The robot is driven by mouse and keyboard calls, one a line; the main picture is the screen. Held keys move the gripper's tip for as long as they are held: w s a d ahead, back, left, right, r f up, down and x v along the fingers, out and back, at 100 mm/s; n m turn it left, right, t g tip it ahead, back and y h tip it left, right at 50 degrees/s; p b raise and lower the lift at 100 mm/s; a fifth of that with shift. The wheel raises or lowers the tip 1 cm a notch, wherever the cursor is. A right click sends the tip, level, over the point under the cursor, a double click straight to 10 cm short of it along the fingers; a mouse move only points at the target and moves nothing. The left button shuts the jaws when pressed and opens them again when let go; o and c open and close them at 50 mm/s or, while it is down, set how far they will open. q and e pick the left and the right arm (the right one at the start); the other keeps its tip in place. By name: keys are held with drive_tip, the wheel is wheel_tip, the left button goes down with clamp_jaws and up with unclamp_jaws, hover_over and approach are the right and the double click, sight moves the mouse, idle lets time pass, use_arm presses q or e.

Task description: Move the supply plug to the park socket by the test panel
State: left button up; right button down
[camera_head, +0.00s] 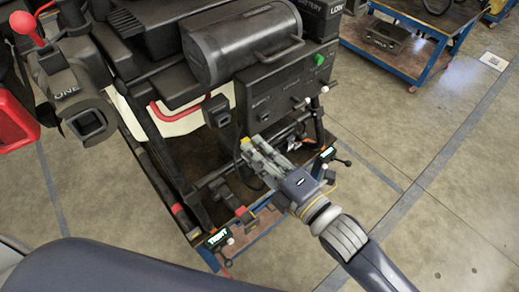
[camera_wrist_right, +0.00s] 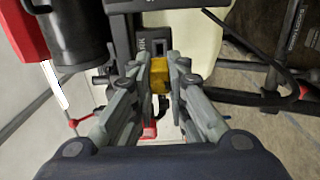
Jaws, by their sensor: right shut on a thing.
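My right gripper (camera_head: 250,147) reaches in from the lower right of the head view, below the dark machine body. It is shut on a small yellow piece, which I take to be the supply plug (camera_head: 245,141). In the right wrist view the yellow plug (camera_wrist_right: 160,75) sits between the fingertips of the right gripper (camera_wrist_right: 160,88). A dark block with a square opening (camera_wrist_right: 157,46) lies just beyond the plug; I cannot tell whether they touch. A similar dark socket block (camera_head: 217,110) shows above and left of the gripper in the head view. My left gripper is out of view.
A dark panel (camera_head: 280,95) with a green knob (camera_head: 319,60) is above the gripper. A black cylinder (camera_head: 240,48) lies over it. A black part marked ONE (camera_head: 88,122) and a red container (camera_head: 15,125) are at left. The floor at right is clear before a blue cart (camera_head: 412,70).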

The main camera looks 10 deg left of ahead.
drive_tip(key=shift+w+a, duration=0.25)
drive_tip(key=shift+a, duration=0.25)
drive_tip(key=x, duration=0.2)
drive_tip(key=shift+w+a, duration=0.2)
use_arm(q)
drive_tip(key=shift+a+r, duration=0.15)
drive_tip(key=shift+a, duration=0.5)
use_arm(e)
drive_tip(key=shift+x, duration=1.2)
use_arm(q)
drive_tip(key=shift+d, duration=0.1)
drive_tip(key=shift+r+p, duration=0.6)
drive_tip(key=shift+p, duration=0.1)
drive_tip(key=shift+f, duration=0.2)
use_arm(e)
drive_tip(key=shift+x, duration=1.15)
